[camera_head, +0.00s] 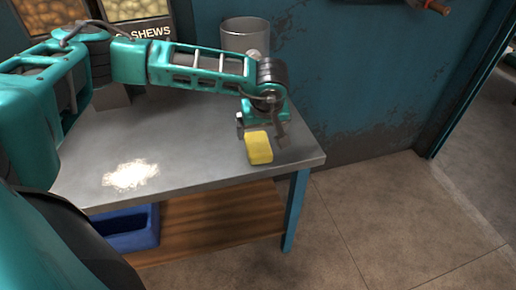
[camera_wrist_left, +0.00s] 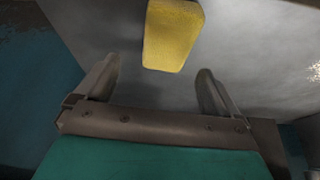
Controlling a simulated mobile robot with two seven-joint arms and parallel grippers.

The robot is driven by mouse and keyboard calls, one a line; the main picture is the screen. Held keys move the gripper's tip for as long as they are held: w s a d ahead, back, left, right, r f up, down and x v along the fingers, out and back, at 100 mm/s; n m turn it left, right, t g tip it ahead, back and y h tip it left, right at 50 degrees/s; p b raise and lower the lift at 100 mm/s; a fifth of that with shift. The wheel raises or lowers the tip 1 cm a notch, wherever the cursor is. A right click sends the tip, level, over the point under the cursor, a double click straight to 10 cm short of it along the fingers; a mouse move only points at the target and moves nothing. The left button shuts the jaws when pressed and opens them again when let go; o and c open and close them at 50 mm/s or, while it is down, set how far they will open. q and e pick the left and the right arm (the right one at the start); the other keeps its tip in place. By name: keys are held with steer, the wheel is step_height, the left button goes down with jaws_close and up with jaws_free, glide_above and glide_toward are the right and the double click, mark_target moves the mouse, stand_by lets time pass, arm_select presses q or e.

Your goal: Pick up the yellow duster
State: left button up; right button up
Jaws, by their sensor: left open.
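The yellow duster (camera_head: 259,148) is a small yellow block on the grey metal table, near its right end. It also shows in the left wrist view (camera_wrist_left: 172,36), at the top and just beyond the fingertips. My left gripper (camera_head: 262,130) is open, with its fingers spread wider than the duster. In the left wrist view the gap between the fingers (camera_wrist_left: 158,75) is empty, and the duster lies ahead of it, roughly centred. My right gripper is not in either view.
A white powdery patch (camera_head: 131,175) lies on the table (camera_head: 190,155) to the left. A grey metal cylinder (camera_head: 246,36) stands behind my left arm. A blue bin (camera_head: 130,230) sits on the wooden lower shelf (camera_head: 215,222). The floor to the right is clear.

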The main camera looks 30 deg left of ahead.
mark_target(257, 139)
arm_select(q)
steer(key=x, duration=0.3)
steer(key=b+x, duration=0.1)
steer(key=shift+s+a+f, duration=0.2)
steer(key=shift+s, duration=0.15)
steer(key=shift+w+a+f, duration=0.15)
steer(key=shift+w+f, duration=0.05)
steer(key=shift+f, duration=0.3)
steer(key=shift+c, duration=0.4)
steer(key=c, duration=1)
steer(key=shift+r, duration=0.1)
